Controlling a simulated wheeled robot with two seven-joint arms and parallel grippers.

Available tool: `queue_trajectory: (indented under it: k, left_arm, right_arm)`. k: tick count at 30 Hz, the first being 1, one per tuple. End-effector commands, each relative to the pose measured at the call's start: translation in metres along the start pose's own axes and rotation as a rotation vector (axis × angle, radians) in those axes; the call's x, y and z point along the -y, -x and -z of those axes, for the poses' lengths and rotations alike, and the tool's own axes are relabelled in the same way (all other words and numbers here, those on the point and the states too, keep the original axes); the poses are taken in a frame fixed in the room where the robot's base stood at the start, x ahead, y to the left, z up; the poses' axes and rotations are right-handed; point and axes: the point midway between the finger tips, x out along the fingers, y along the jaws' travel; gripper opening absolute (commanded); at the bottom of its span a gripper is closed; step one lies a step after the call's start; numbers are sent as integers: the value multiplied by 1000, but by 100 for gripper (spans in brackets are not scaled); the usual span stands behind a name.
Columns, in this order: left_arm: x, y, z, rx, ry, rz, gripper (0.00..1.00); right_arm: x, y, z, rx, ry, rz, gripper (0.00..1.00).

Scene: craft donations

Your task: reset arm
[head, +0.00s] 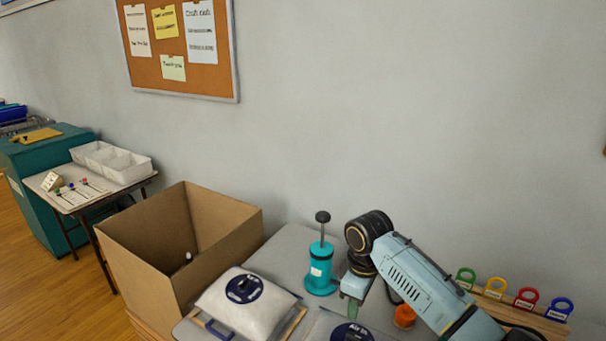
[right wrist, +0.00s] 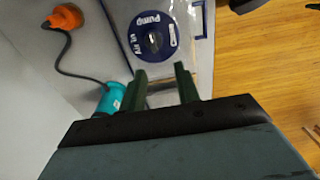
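My right arm reaches in from the lower right of the head view. Its gripper (head: 352,305) points down over the table beside the teal hand pump (head: 320,268). In the right wrist view the two green fingers (right wrist: 162,88) stand apart with nothing visible held between them. Beyond them lies a clear bag with a round dark blue label reading "Pump" (right wrist: 152,35). The teal pump (right wrist: 110,97) shows left of the fingers, with a dark hose leading to an orange fitting (right wrist: 67,17). My left gripper is not in view.
An open cardboard box (head: 150,262) stands left of the grey table (head: 285,246). A white bag with a blue label (head: 240,305) lies at the table's near edge. Several coloured rings (head: 525,298) stand on a wooden rack at right. The wall is close behind.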

Motion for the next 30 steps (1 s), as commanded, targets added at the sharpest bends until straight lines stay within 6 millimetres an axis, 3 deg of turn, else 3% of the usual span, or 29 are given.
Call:
queue_trajectory:
  k: [6, 12, 21, 30]
  left_arm:
    - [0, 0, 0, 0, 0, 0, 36]
    - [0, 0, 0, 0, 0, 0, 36]
    - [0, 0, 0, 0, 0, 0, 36]
    - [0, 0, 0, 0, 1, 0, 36]
  right_arm:
    - [68, -52, -16, -91, -62, 29, 32]
    - [124, -77, -50, -184, -204, 30, 32]
    - [182, -79, -132, -263, -495, -25, 32]
    - [206, -62, -193, -271, -676, -98, 32]
